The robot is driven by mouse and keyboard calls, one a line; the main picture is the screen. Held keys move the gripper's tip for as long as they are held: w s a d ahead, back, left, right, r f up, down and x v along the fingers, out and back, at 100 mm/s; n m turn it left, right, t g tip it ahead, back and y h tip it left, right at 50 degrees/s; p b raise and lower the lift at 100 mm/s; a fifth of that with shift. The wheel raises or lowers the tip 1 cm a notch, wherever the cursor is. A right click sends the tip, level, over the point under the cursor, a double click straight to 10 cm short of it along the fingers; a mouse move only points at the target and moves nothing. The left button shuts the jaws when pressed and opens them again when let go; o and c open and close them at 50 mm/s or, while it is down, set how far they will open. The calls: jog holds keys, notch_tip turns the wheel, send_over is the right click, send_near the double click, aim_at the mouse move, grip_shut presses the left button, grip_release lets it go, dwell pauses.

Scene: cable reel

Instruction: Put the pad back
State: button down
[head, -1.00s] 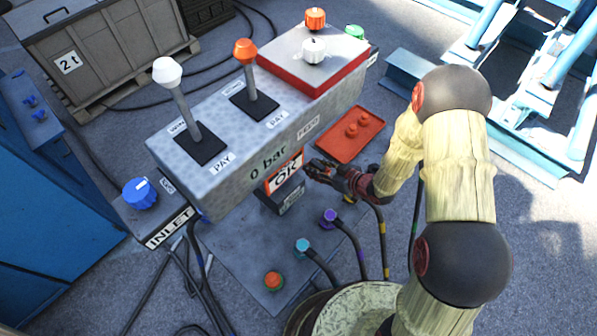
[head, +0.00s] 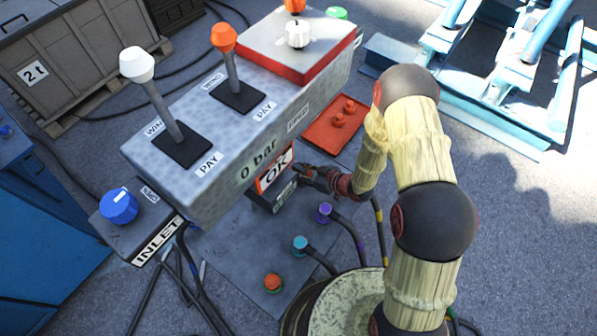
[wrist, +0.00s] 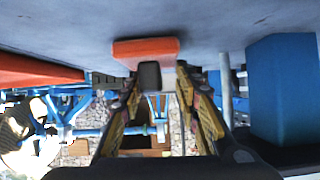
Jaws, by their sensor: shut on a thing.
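My gripper (head: 303,171) is low in front of the grey console, just right of the OK sign; its tips are small and dark there. In the wrist view its two yellow-and-dark fingers (wrist: 160,84) close in on a dark grey block with an orange-red pad (wrist: 146,48) at its far end. The pad lies close against a grey surface at the top of that view; I cannot tell whether they touch. The pad is not clearly visible in the head view. The white OK sign (head: 274,168) has an orange border and stands above a dark box.
The grey console (head: 230,155) carries a white-knobbed lever (head: 150,85) and an orange-knobbed lever (head: 228,60). A red tray (head: 322,136) with two pegs lies behind my gripper. Coloured hose ends (head: 300,244) stand in front. A blue block (wrist: 282,90) is at right in the wrist view.

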jog(key=shift+f, duration=0.15)
jog(key=c, duration=1.3)
grip_release()
